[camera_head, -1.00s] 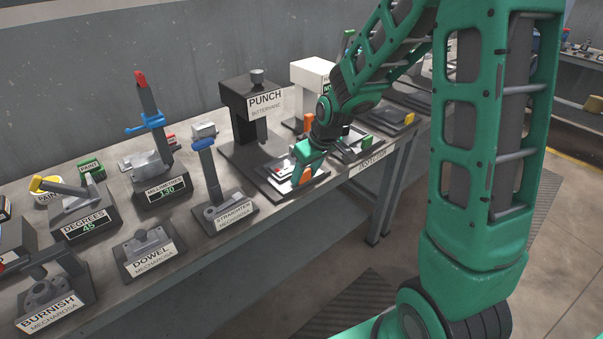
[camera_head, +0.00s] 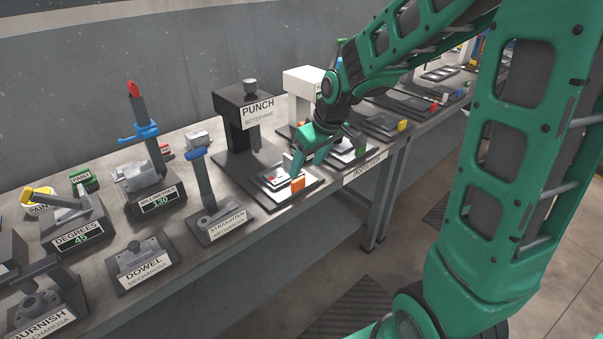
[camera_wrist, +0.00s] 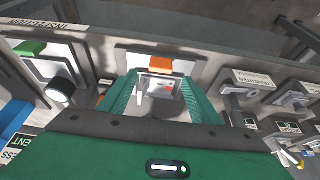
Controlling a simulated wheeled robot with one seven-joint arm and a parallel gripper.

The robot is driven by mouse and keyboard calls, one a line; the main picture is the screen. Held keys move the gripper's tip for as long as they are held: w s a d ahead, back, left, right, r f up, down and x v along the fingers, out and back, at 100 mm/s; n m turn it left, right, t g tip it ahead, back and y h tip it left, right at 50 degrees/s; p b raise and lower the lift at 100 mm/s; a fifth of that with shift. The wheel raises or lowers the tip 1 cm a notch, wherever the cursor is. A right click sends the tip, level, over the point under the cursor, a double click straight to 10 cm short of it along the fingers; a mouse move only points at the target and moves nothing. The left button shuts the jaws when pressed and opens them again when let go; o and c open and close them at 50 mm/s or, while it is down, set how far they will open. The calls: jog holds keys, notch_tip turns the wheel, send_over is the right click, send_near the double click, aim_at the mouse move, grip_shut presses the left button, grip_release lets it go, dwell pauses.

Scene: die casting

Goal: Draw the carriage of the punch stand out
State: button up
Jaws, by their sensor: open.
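The punch stand (camera_head: 236,112) is a dark column labelled PUNCH on the bench. Its carriage (camera_head: 274,179) is a light plate with a red spot, lying on the base in front of the column. An orange handle (camera_head: 297,185) is at its front, near the base's front edge. In the wrist view the carriage (camera_wrist: 158,85) and orange handle (camera_wrist: 171,65) show between my fingers. My gripper (camera_head: 300,160) is open above the carriage, behind the handle, apparently not gripping anything. Whether a fingertip touches the carriage I cannot tell.
A white stand (camera_head: 303,84) stands just right of the punch, partly behind my arm. The straighten fixture (camera_head: 222,222) and dowel fixture (camera_head: 144,262) are to the left. An inspection label (camera_head: 362,171) is on the bench's front edge. The floor in front is free.

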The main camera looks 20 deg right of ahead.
jog(key=shift+v, duration=1.05)
jog(key=s+d+m+g, duration=0.1)
jog(key=s+d+m, duration=0.2)
jog(key=s, duration=0.7)
jog(key=s+d+r+m+g, duration=0.1)
jog(key=s+d+m, duration=0.2)
jog(key=s, duration=0.6)
jog(key=s+d+m+g+h, duration=0.1)
jog(key=s+d+m, duration=0.3)
jog(key=s, duration=0.6)
jog(key=shift+s+d+r+g, duration=0.3)
jog(key=shift+d+g, duration=0.3)
jog(key=shift+d, duration=0.25)
